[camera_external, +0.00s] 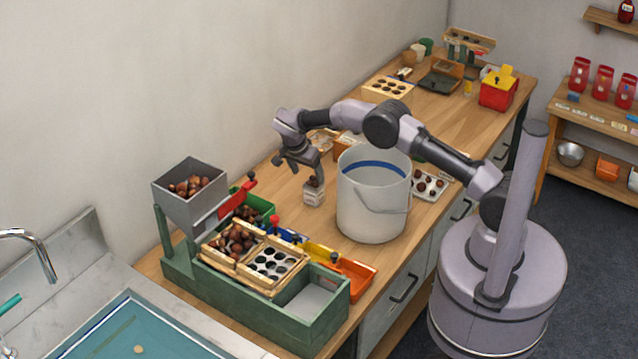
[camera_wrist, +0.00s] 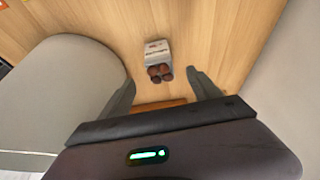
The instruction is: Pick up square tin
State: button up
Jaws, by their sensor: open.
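A small pale square tin (camera_external: 313,199) with brown chestnuts at its open top stands upright on the wooden worktop, left of the big white bucket. In the wrist view the tin (camera_wrist: 157,48) shows its labelled side, with several chestnuts at its near end. My gripper (camera_external: 304,171) is open just above the tin and empty. In the wrist view my gripper (camera_wrist: 160,80) has one finger on each side of the tin's line, with the tin ahead of the fingertips. I see no contact with the tin.
The white bucket (camera_external: 372,210) stands close on the right and under my arm. A green sorting stand (camera_external: 240,309) with a grey hopper (camera_external: 188,205) is at the front left. The wall (camera_external: 200,80) runs behind. Worktop left of the tin is bare.

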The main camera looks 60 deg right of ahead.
aim_at(313, 186)
jog(key=b+x, duration=0.3)
jog(key=x, duration=0.7)
jog(key=shift+f+b, duration=0.25)
jog(key=shift+b, duration=0.1)
jog(key=shift+r, duration=0.1)
